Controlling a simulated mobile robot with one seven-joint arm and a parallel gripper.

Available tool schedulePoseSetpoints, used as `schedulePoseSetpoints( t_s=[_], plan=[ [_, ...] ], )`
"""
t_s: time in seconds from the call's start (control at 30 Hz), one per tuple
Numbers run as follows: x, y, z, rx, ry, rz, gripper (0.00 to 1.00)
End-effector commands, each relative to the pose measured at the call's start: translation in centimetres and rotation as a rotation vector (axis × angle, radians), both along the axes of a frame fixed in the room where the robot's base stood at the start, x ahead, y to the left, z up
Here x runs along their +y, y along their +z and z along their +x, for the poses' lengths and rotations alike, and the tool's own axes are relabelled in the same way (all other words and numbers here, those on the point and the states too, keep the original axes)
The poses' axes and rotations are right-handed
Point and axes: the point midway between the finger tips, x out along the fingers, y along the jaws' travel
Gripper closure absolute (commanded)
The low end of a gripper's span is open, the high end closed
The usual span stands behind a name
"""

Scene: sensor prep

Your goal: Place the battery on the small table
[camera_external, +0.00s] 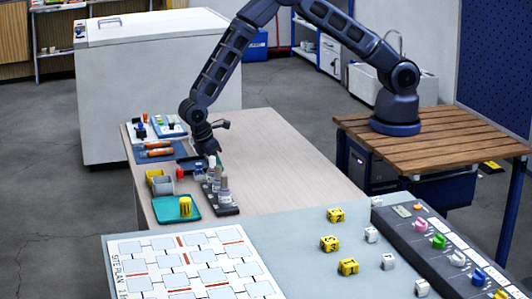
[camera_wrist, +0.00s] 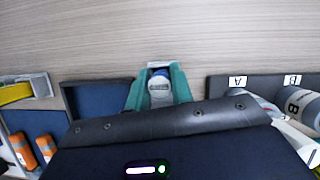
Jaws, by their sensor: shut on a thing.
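My gripper (camera_external: 212,152) is low over the light wood table (camera_external: 290,165), at the near end of my arm. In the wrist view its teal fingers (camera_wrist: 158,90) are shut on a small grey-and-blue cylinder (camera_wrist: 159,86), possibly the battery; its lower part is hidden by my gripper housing. The held thing cannot be made out in the external view. I cannot tell for certain which surface is the small table; a slatted brown wooden table (camera_external: 440,142) stands at the right, with my arm base on it.
A dark rack (camera_external: 222,209) with several bottles stands beside my gripper. Orange-handled items (camera_external: 158,152) lie on a dark blue mat to its left. A teal tray (camera_external: 165,208) holds a yellow block (camera_external: 185,206). The middle and right of the light wood table are clear.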

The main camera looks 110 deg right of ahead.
Motion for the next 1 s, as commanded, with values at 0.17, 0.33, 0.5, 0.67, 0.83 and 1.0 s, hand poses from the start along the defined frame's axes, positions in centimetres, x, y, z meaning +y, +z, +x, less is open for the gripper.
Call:
schedulePoseSetpoints(
  t_s=[0.17, 0.33, 0.5, 0.67, 0.83, 1.0],
  plan=[
    [0.0, -2.0, -0.7, 0.012, 0.000, 0.001, 1.00],
    [-0.1, -2.1, -0.7, 0.012, 0.000, 0.001, 1.00],
    [-0.1, -2.1, -0.7, 0.012, -0.001, 0.000, 0.70],
    [-0.1, -2.0, -0.7, 0.012, -0.001, 0.000, 0.59],
    [0.0, -1.0, -0.3, 0.009, -0.001, 0.000, 0.59],
    [0.2, 1.8, 0.7, 0.002, 0.000, 0.000, 0.52]
  ],
)
